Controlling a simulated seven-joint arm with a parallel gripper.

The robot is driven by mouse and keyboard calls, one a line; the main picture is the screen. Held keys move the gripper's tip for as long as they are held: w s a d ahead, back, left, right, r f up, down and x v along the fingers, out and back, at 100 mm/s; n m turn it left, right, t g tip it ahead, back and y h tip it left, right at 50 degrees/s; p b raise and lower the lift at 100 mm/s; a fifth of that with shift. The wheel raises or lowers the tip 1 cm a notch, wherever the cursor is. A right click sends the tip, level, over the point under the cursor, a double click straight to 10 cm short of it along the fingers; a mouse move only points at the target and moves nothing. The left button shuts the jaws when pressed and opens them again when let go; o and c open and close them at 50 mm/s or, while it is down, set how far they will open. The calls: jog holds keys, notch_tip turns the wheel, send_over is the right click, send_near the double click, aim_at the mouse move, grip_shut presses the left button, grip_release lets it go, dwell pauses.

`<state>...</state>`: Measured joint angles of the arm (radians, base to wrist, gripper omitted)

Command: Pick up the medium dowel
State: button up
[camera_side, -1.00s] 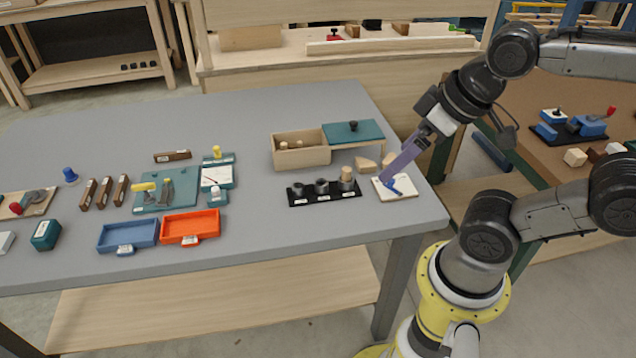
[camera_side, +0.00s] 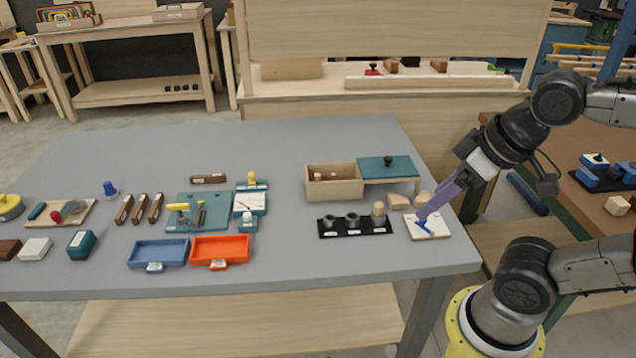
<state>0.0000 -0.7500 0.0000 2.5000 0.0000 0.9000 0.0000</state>
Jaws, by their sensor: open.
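A light wooden dowel (camera_side: 378,209) stands upright in the right-hand cup of a black three-hole rack (camera_side: 355,232); the other two cups look empty. Two small dowel ends (camera_side: 318,176) show inside an open wooden box (camera_side: 335,193) behind the rack. I cannot tell from size which dowel is the medium one.
A green lid panel (camera_side: 385,168) with a black knob adjoins the box. Small wooden pieces (camera_side: 398,200) lie between box and pad. Blue (camera_side: 159,253) and orange (camera_side: 221,250) trays, a green tool board and brown blocks fill the left. Grey table is clear between trays and rack.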

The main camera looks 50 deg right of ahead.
jog(key=c, duration=0.5)
